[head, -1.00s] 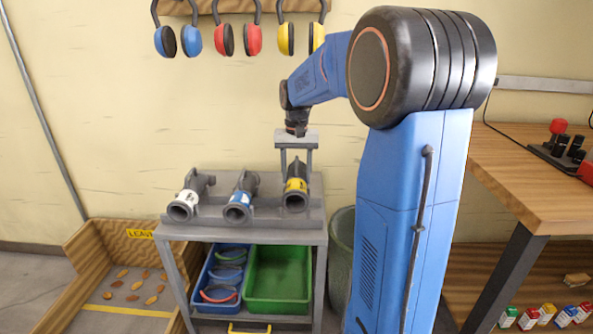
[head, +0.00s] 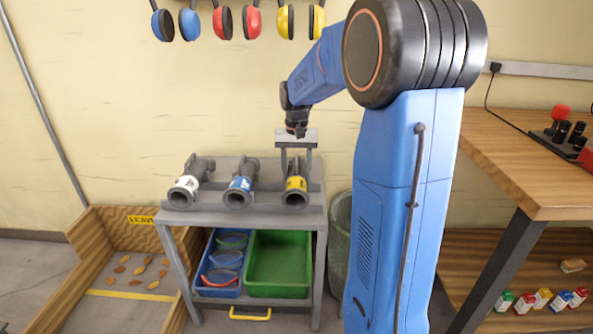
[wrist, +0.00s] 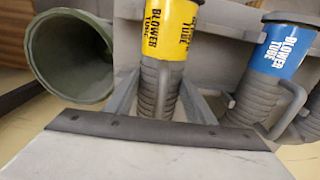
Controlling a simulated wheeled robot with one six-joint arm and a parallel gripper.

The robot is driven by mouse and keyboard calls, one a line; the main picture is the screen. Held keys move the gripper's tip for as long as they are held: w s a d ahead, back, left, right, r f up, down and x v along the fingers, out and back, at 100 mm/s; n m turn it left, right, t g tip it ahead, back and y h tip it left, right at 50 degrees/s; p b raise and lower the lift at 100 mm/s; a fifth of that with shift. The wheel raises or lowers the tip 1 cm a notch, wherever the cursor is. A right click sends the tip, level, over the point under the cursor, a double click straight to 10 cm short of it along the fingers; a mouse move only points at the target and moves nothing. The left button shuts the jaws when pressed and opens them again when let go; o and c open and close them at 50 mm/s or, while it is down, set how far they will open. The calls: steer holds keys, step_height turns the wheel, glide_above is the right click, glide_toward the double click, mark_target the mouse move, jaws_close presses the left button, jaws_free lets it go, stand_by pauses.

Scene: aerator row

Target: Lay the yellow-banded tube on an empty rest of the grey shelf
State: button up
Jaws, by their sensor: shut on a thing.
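The yellow-banded tube (head: 296,185) is a grey ribbed blower tube, held by my gripper (head: 296,173) at the right part of the grey shelf (head: 270,223). The two fingers straddle it from above. It is level, open end facing the front, at about the height of the other tubes. Whether it touches the rest under it cannot be told. In the wrist view the yellow band (wrist: 170,28) shows beyond the dark jaw edge. A blue-banded tube (head: 239,190) lies to its left and a white-banded tube (head: 185,190) further left, both on rests.
Below the shelf top are a blue bin (head: 209,292) and a green bin (head: 279,293). A grey-green barrel (head: 341,245) stands close to the shelf's right side. A wooden bench (head: 530,170) is at the right. A wooden-sided pen (head: 90,283) is at the left floor.

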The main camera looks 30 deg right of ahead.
stand_by(0.4)
steer(key=o, duration=1.3)
steer(key=shift+r, duration=0.1)
step_height(320, 180, up, 17)
steer(key=shift+r, duration=0.1)
steer(key=s+a+f+n+t, duration=0.1)
steer(key=s+a+f, duration=0.4)
steer(key=s, duration=0.5)
steer(key=s+a+f+n+t, duration=0.2)
steer(key=s+a+f, duration=0.3)
steer(key=s, duration=0.5)
steer(key=s+a+f+n+t, duration=0.1)
steer(key=s+a+f+n, duration=0.2)
steer(key=s, duration=0.7)
step_height(320, 180, down, 2)
steer(key=a, duration=0.2)
steer(key=shift+a+n+t, duration=0.4)
